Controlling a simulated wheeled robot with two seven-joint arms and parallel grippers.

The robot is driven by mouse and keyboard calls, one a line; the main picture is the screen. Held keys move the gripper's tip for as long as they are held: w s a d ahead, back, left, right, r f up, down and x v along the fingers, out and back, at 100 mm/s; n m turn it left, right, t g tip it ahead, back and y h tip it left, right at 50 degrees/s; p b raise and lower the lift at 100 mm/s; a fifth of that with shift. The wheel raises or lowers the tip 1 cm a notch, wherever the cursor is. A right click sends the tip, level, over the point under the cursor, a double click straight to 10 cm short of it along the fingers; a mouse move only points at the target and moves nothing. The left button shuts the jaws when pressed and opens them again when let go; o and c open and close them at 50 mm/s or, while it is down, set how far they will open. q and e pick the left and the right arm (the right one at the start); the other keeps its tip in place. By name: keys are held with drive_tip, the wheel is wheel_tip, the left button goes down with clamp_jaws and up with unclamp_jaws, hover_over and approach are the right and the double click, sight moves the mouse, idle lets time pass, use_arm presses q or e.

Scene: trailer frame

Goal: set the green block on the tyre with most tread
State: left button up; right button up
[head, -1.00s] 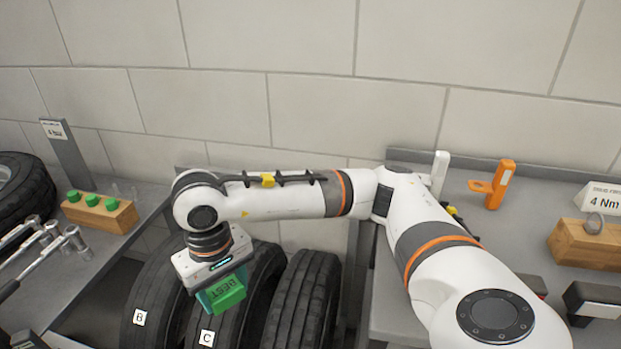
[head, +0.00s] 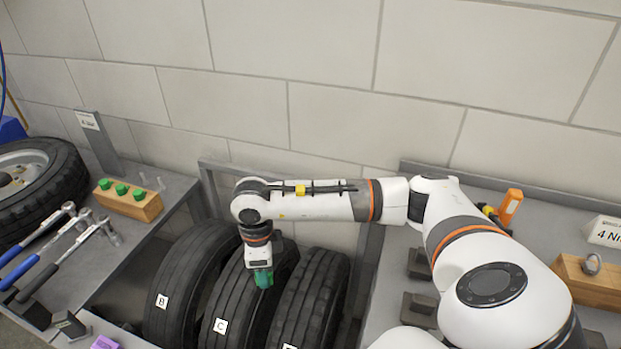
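Three black tyres stand side by side in a rack: the tyre labelled B (head: 188,275), the tyre labelled C (head: 237,302), and a right-hand tyre (head: 312,297) whose label is cut off by the lower edge. Grooves show on the C and right-hand tyres. My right gripper (head: 262,271) points down over the upper right part of the C tyre, shut on the green block (head: 264,281). The fingers hide much of the block. I cannot tell whether the block touches the tyre. My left gripper is not in view.
A left bench holds a wheel (head: 38,185), a wooden block with green knobs (head: 128,200) and several ratchets (head: 45,240). A purple object (head: 104,343) is at the lower edge. The right bench holds dark blocks (head: 420,308), an orange item (head: 510,206) and a wooden block (head: 590,284).

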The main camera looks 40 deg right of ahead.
drive_tip(key=d+f+m+p, duration=0.2)
drive_tip(key=d+m+p, duration=0.25)
drive_tip(key=m, duration=0.65)
drive_tip(key=m+p, duration=0.4)
drive_tip(key=m, duration=0.8)
approach(311, 286)
wheel_tip(311, 286, down, 2)
drive_tip(key=shift+a+p, duration=0.1)
drive_tip(key=shift+p, duration=0.2)
drive_tip(key=shift+f, duration=2.3)
drive_tip(key=shift+f, duration=0.1)
drive_tip(key=o, duration=1)
